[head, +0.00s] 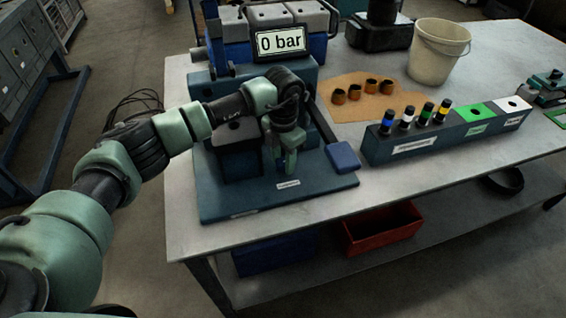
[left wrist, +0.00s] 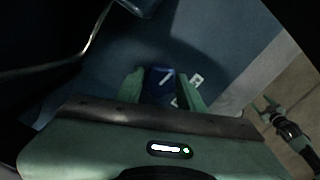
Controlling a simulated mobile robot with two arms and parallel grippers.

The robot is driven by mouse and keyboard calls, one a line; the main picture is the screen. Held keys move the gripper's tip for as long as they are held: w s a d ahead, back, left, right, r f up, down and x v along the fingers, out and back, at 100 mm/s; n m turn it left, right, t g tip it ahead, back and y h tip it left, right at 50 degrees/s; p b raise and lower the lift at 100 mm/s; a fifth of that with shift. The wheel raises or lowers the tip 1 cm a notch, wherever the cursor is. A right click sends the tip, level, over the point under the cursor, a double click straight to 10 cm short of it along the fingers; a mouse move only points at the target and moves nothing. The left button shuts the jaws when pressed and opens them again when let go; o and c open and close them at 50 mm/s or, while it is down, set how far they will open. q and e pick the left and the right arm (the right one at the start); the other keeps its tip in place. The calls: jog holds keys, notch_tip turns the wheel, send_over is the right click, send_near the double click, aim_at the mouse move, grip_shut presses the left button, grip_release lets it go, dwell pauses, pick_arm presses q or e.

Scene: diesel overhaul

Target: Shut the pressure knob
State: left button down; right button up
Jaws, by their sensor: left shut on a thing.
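My left gripper (head: 285,172) reaches down onto the front of the blue test stand (head: 325,188). In the left wrist view its two green fingers (left wrist: 160,90) are shut on the sides of the dark blue pressure knob (left wrist: 158,78), which carries a white line mark. In the head view the knob is mostly hidden by the gripper. The display (head: 281,42) on the stand reads 0 bar. A green arm end, likely my right gripper (left wrist: 268,108), shows small at the right of the left wrist view; its jaws are unclear.
A blue pad (head: 342,156) lies at the stand's right side. Further right are a rack (head: 400,152) with several injector-like parts, a brown mat (head: 350,108) with several copper-coloured cups, and a white bucket (head: 438,58). A red bin (head: 382,232) sits on the lower shelf. The table's front right is clear.

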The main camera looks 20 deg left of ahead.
pick_arm(q)
jog(key=m+b, duration=0.5)
jog(key=shift+f, duration=0.2)
jog(key=shift+m+b, duration=0.95)
jog(key=shift+m, duration=0.15)
jog(key=m+b, duration=0.2)
jog(key=m, duration=0.1)
jog(key=shift+m, duration=0.3)
jog(key=shift+r+m+b, duration=0.2)
jog(key=shift+m+b, duration=1)
jog(key=shift+m, duration=0.9)
jog(key=c, duration=0.9)
grip_release()
